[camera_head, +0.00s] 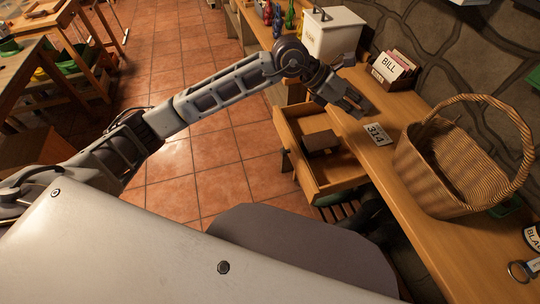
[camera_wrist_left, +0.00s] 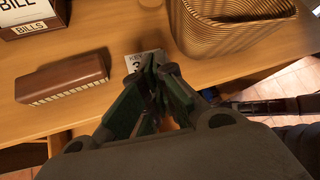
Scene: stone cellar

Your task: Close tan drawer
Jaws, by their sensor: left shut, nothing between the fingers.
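The tan drawer (camera_head: 340,168) is pulled out from under the wooden counter, and its open top shows. A dark brown box-like object (camera_head: 320,141) lies inside it. My left gripper (camera_head: 352,108) is over the counter edge, just beyond the back of the drawer and apart from its front panel. Its fingers also show in the left wrist view (camera_wrist_left: 158,68); they are shut with nothing between them.
On the counter (camera_head: 428,222) stand a wicker basket (camera_head: 440,180), a card numbered 314 (camera_head: 376,133), a BILL box (camera_head: 393,69) and a white canister (camera_head: 333,35). A brown brush (camera_wrist_left: 62,78) lies left of my fingers in the wrist view. Tiled floor is clear left of the drawer.

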